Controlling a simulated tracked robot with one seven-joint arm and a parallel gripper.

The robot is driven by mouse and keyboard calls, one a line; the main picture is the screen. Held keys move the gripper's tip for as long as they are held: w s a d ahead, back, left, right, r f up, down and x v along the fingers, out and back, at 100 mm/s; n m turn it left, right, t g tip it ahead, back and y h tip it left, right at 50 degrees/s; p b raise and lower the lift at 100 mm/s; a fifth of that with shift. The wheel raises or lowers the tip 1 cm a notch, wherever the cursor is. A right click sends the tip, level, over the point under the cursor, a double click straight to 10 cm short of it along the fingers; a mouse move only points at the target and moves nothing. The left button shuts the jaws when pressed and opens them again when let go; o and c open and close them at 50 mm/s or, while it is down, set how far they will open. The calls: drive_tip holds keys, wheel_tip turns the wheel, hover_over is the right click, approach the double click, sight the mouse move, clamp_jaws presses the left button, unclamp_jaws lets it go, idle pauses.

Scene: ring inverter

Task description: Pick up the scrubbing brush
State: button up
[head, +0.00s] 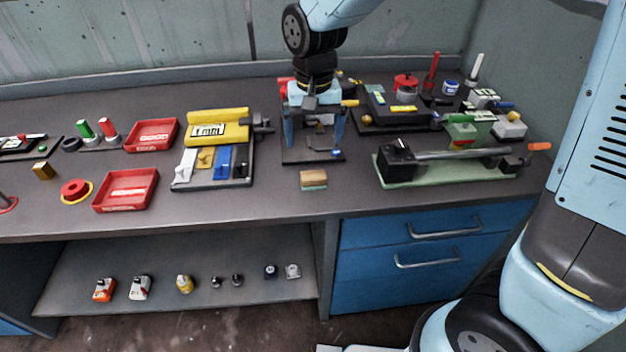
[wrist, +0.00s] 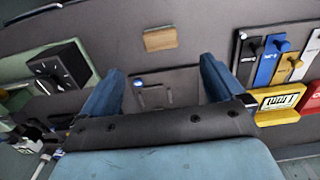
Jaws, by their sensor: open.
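The scrubbing brush (head: 313,180) appears to be the small block with a tan wooden top and a greenish lower part. It lies on the grey bench near its front edge. In the wrist view its tan top (wrist: 160,39) shows ahead of the fingertips, roughly midway between them. My gripper (head: 314,138) points down over a dark plate behind the brush. Its two blue fingers are wide apart with nothing held between them, as the wrist view of my gripper (wrist: 161,66) also shows.
The dark plate (head: 300,158) with a blue button lies under my gripper. A green-based device (head: 445,172) stands right of the brush. A yellow-topped rack with coloured levers (head: 213,160) stands left. Red trays (head: 127,190) lie farther left. Bare bench surrounds the brush.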

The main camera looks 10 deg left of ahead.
sight(313, 174)
wheel_tip(313, 174, down, 13)
drive_tip(key=shift+w+a+f, duration=0.1)
drive_tip(key=shift+w, duration=0.05)
idle(0.6)
drive_tip(key=c, duration=1.2)
drive_tip(key=shift+o, duration=0.2)
drive_tip(key=shift+r, duration=0.55)
wheel_tip(313, 174, up, 3)
drive_tip(key=shift+f, duration=0.2)
drive_tip(key=s+d+r, duration=0.7)
drive_tip(key=s+r, duration=0.2)
drive_tip(key=s, duration=0.3)
drive_tip(key=shift+r, duration=0.15)
